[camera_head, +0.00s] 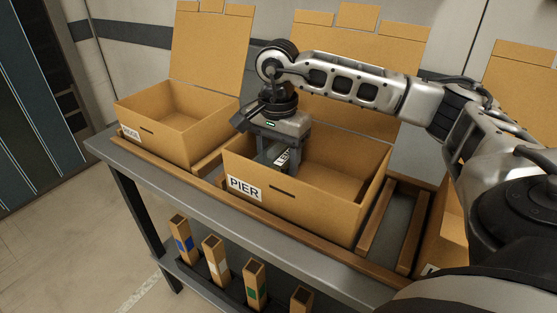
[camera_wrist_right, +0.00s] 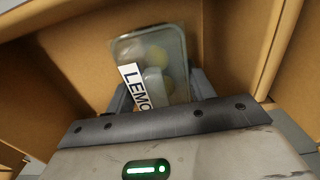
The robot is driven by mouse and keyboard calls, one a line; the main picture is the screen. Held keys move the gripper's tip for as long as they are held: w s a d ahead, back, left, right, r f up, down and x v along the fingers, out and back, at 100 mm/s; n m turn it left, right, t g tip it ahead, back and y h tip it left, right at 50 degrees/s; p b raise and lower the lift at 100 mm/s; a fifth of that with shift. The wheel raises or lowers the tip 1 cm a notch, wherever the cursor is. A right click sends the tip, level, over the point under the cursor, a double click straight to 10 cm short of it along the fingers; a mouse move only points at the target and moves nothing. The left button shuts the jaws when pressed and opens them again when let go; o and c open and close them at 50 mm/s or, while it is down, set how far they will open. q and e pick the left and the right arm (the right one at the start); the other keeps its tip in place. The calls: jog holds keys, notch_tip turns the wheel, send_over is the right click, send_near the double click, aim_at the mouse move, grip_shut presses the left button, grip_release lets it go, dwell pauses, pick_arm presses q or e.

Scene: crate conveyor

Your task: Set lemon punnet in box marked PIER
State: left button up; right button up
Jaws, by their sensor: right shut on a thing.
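The box marked PIER (camera_head: 340,212) stands open in the middle of the bench, its label on the front wall. My right gripper (camera_head: 277,160) reaches down inside the left part of this box. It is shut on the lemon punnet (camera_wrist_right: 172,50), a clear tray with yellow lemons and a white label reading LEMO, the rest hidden. In the head view only a little of the punnet shows between the fingers. I cannot tell whether the punnet touches the box floor. My left gripper is not in view.
Another open box (camera_head: 150,95) stands at the left, its label too small to read surely. A further box (camera_head: 448,220) is partly hidden behind my right arm. Wooden rails (camera_head: 392,226) lie between boxes. Several upright cardboard tubes (camera_head: 214,258) stand on the lower shelf in front.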

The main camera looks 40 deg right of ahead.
aim_at(278, 144)
jog(key=shift+f, duration=0.5)
jog(key=shift+f, duration=0.1)
jog(key=o, duration=1)
jog(key=shift+c, duration=0.2)
notch_tip(278, 144, up, 12)
jog(key=shift+r+p, duration=0.15)
jog(key=shift+p, duration=0.2)
